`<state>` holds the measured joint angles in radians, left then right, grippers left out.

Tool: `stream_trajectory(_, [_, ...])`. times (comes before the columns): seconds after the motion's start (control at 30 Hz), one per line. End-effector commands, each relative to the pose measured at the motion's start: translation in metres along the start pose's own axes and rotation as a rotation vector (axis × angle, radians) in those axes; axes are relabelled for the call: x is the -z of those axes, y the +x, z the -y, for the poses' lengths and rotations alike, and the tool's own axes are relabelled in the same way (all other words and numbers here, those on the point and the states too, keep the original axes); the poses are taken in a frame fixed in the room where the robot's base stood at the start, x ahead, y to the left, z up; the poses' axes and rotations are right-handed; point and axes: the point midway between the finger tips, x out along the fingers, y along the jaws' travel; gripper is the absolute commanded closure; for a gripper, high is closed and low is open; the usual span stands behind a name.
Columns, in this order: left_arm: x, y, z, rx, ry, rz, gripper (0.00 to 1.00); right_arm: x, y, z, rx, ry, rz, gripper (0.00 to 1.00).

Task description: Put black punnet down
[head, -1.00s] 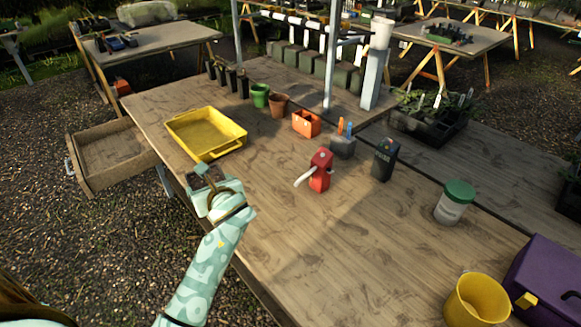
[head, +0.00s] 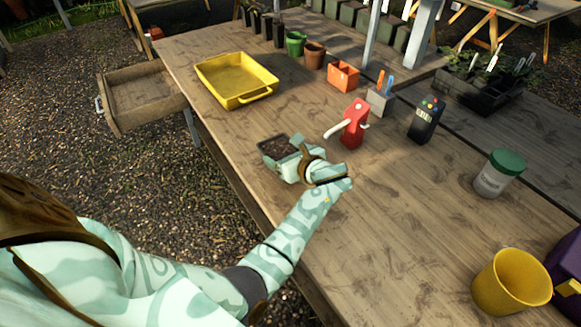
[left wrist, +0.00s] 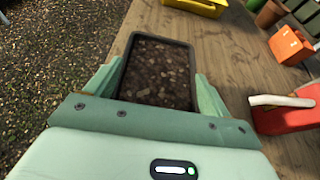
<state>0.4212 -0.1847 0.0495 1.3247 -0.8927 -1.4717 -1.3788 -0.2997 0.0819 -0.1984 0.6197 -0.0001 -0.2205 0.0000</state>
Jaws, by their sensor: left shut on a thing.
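The black punnet (head: 278,148) is filled with brown soil and is near the front left edge of the wooden table (head: 400,200). My left gripper (head: 291,158) is shut on it. In the left wrist view the punnet (left wrist: 158,72) sits between the two pale green fingers (left wrist: 155,90), one on each side, with its soil facing up. Its underside is hidden, so I cannot tell whether it touches the table. My right gripper is not in view.
A yellow tray (head: 236,80) lies beyond the punnet. A red bottle with a white spout (head: 354,125) stands to its right, and a black device (head: 426,119) farther right. A yellow bucket (head: 511,282) is at the lower right. Bare table lies right of the gripper.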

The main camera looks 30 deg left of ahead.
Motion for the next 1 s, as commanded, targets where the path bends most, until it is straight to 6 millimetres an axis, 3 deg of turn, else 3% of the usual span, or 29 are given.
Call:
stream_trajectory(0.23, [0.037,0.011,0.006,0.000,0.005,0.000,0.48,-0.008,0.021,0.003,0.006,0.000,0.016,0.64])
stream_trajectory(0.6, [0.039,0.012,0.006,0.001,0.001,0.000,0.48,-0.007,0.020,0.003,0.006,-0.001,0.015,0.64])
stream_trajectory(0.63, [0.039,0.012,0.005,0.001,0.001,-0.001,0.13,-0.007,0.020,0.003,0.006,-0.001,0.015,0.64])
stream_trajectory(0.7, [0.039,0.012,0.005,0.001,0.001,-0.001,0.00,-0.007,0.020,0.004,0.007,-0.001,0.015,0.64])
stream_trajectory(1.0, [0.036,0.010,0.005,0.002,0.001,-0.001,0.00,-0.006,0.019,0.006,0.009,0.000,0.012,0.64])
